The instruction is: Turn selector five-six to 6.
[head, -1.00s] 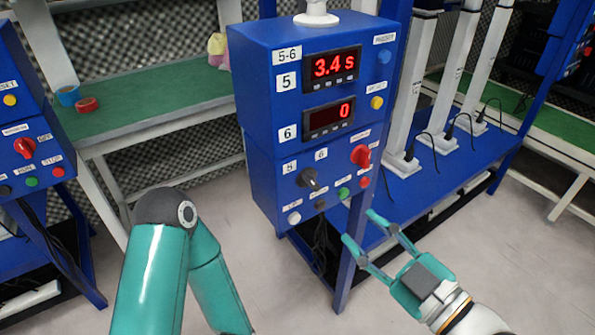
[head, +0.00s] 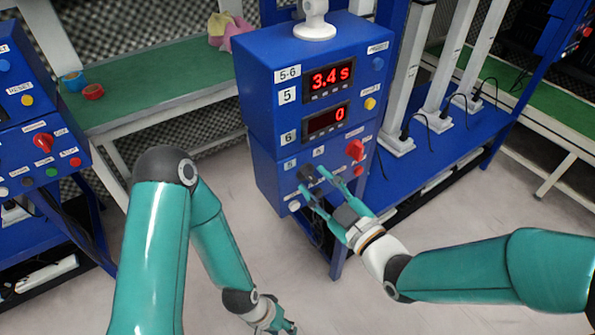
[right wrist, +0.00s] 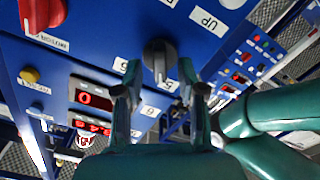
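Selector five-six is a dark grey knob (head: 307,172) on the blue box's lower panel, between the 5 and 6 labels. In the right wrist view the knob (right wrist: 158,55) shows a pale line pointing down, nearer the 5 label (right wrist: 169,86) than the 6 label (right wrist: 121,65). My right gripper (head: 312,182) is open in front of it. In the right wrist view its fingers (right wrist: 163,88) are spread either side of the knob's line, with no visible contact. My left gripper (head: 283,326) is low at the bottom edge, its fingers partly cut off.
A red selector (head: 355,150) and several buttons are near the knob. Another blue box (head: 30,130) stands left. A green-topped table (head: 150,95) is behind.

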